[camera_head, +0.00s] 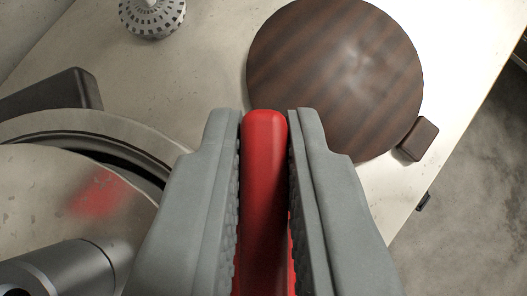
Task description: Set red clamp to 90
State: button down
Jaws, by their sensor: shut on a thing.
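The red clamp (265,190) is a long, round-ended red bar that stands between the two grey fingers of my gripper (265,150). My gripper is shut on it, with the ribbed inner pads along both its sides. The clamp's lower end runs out of the bottom of the view, so its mount and any angle marks are hidden. A blurred red reflection shows on the metal lid to the left.
A round metal soup warmer lid (50,190) with a dark handle (60,92) fills the left. A perforated grey piece (152,15) stands at the top. Floor shows at right.

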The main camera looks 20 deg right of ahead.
jog(key=shift+s+d+m+g+h, duration=0.1)
jog(key=shift+m+g+h, duration=0.4)
jog(key=shift+m+h, duration=0.7)
jog(key=shift+d+m+g+h, duration=0.1)
jog(key=shift+m+g+h, duration=0.5)
jog(key=shift+m, duration=1.1)
jog(key=shift+m+h, duration=0.3)
jog(key=c, duration=1.4)
grip_release()
jog(key=shift+c, duration=0.2)
jog(key=shift+a, duration=0.1)
jog(key=v, duration=1.7)
jog(key=shift+r, duration=0.25)
